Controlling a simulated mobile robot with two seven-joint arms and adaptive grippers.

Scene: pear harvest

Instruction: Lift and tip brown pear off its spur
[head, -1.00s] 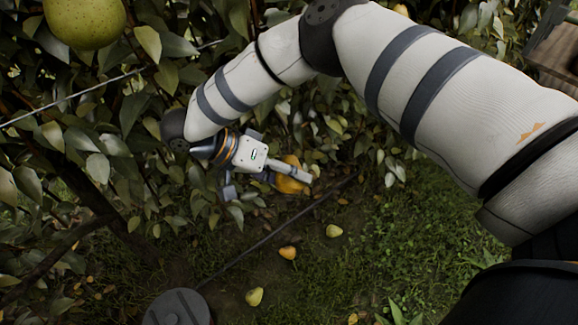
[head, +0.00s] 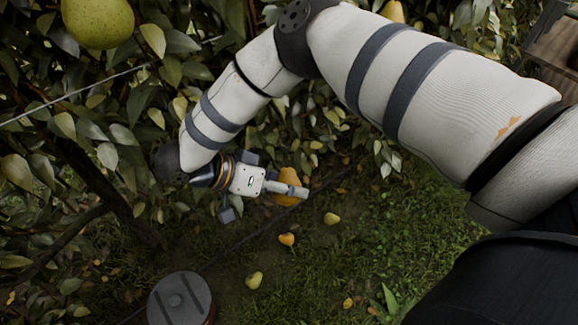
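The orange-brown pear (head: 289,182) is in the middle of the head view, partly hidden behind a gripper finger. My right gripper (head: 287,188), whose arm comes in from the right, is closed around this pear. The far finger is mostly hidden by the pear and the near finger. No stem or spur on the pear can be made out. My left gripper is not in view.
A large green-yellow pear (head: 98,20) hangs at the top left near a wire. Dense foliage fills the left and top. Several fallen pears, such as a yellow one (head: 254,280), lie on the grass. A round grey-topped object (head: 180,299) stands at the bottom.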

